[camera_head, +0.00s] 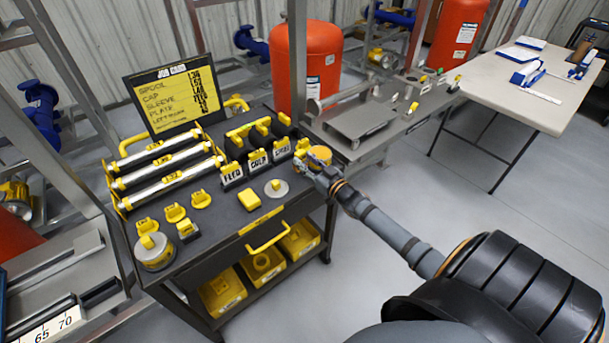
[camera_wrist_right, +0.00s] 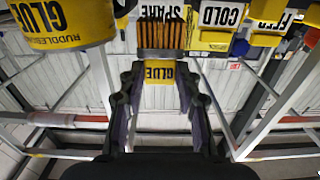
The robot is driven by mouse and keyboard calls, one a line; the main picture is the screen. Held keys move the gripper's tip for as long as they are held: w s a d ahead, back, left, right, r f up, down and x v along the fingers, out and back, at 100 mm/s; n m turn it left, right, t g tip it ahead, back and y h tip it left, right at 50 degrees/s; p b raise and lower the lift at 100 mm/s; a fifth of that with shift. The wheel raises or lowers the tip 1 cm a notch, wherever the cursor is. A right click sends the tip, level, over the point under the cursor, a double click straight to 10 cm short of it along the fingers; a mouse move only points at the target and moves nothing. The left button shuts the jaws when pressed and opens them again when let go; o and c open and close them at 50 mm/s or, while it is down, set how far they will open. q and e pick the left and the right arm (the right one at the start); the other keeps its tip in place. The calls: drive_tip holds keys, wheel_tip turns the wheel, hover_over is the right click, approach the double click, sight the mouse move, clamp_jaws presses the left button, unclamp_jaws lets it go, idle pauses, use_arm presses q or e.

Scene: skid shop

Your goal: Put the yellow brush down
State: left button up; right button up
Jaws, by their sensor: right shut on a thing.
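My right gripper (camera_head: 308,163) is at the right edge of the dark cart. In the right wrist view, its two fingers (camera_wrist_right: 160,72) are shut on the yellow brush (camera_wrist_right: 158,74), one on each side of its GLUE-marked part. The brush's brown bristles (camera_wrist_right: 160,36) point away from my wrist, in front of the SPARE label. In the head view the brush is mostly hidden by the gripper, and I cannot tell whether it touches anything. My left gripper is not in view.
A yellow GLUE pot (camera_head: 320,154) is close beside my gripper; it also shows in the wrist view (camera_wrist_right: 70,22). Holders labelled FEED (camera_head: 232,174), COLD (camera_head: 258,160) and SPARE stand on the cart (camera_head: 225,222). Silver bars (camera_head: 165,160) lie left. Yellow bins (camera_head: 262,264) sit below.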

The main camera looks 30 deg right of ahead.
drive_tip(key=shift+a+f, duration=0.15)
drive_tip(key=shift+f, duration=0.5)
drive_tip(key=shift+a+f, duration=0.15)
drive_tip(key=shift+f, duration=0.45)
drive_tip(key=shift+w+f, duration=0.15)
drive_tip(key=shift+f, duration=0.4)
drive_tip(key=o, duration=1)
drive_tip(key=shift+f, duration=0.1)
